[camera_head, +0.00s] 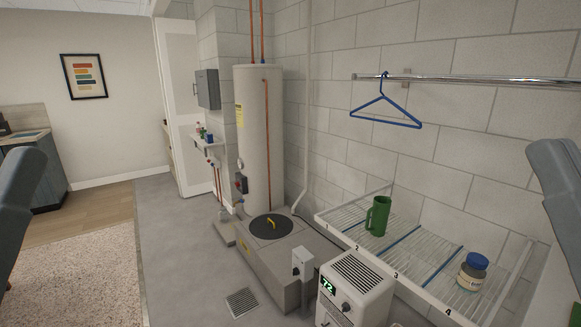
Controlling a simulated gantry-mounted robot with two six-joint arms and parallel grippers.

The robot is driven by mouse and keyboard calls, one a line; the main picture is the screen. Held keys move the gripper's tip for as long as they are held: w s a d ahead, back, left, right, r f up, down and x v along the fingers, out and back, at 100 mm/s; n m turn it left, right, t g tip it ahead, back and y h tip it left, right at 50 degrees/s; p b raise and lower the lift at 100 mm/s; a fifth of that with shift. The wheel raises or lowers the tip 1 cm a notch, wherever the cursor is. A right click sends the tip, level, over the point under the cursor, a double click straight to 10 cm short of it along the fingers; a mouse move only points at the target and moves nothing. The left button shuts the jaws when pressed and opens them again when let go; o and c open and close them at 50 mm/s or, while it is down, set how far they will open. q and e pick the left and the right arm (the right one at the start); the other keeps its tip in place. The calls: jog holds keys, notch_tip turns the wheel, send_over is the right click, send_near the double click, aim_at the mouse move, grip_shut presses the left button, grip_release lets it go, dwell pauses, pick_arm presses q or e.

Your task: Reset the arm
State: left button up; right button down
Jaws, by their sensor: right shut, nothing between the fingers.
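My right arm (563,200) comes in at the right edge as a grey-blue link, beside the wire shelf. Its gripper hardly shows at the picture's edge; it is shut and holds nothing. My left arm (15,210) shows only as a grey-blue link at the left edge, and its gripper is out of the picture.
The wire shelf (345,218) has blue dividers and numbered sections. A blue hanger (385,112) hangs on a metal rail (470,80). A white dehumidifier (355,290), a sump lid (268,229) and a tall water heater (255,150) stand nearby.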

pick_arm(q)
notch_tip(320, 180, up, 24)
jog(key=p, duration=2.1)
pick_arm(e)
notch_tip(320, 180, up, 24)
pick_arm(q)
notch_tip(320, 180, down, 16)
jog(key=b, duration=1.6)
pick_arm(e)
notch_tip(320, 180, down, 16)
